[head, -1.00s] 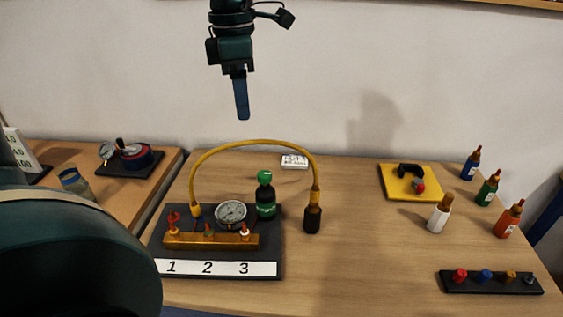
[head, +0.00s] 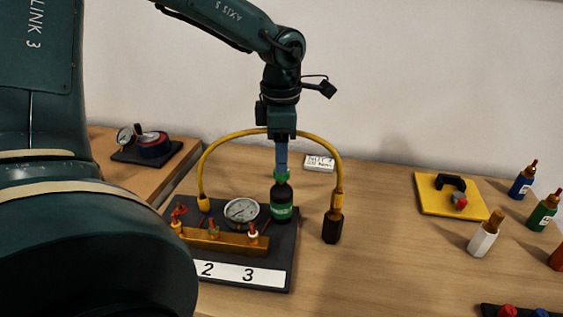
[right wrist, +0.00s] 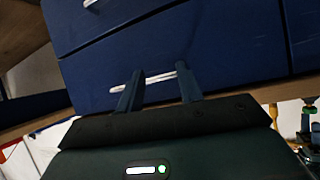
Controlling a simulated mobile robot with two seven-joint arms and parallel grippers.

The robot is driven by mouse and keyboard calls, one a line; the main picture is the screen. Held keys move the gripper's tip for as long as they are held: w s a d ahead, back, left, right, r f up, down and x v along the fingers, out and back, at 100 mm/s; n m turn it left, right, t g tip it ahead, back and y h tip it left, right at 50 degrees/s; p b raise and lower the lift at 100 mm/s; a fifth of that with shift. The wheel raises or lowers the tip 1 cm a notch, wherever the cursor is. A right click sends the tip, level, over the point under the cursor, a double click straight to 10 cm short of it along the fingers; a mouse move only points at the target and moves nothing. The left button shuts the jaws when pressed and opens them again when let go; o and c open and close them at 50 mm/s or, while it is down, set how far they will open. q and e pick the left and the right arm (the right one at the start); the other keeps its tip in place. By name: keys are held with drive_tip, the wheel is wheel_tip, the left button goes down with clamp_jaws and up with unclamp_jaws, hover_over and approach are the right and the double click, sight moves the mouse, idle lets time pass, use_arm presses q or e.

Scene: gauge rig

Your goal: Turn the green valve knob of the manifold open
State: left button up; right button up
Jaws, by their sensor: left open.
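The brass manifold (head: 240,243) lies on a black base plate (head: 284,263) with a numbered white strip.
A pressure gauge (head: 241,211) sits behind the manifold. A yellow hose (head: 232,137) arches over the plate to a black fitting (head: 332,226). A yellow board (head: 437,207) and several bottles stand at right.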

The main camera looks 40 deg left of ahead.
use_arm(q)
drive_tip(key=shift+f, duration=1.6)
drive_tip(key=c, duration=1)
drive_tip(key=shift+o, duration=0.2)
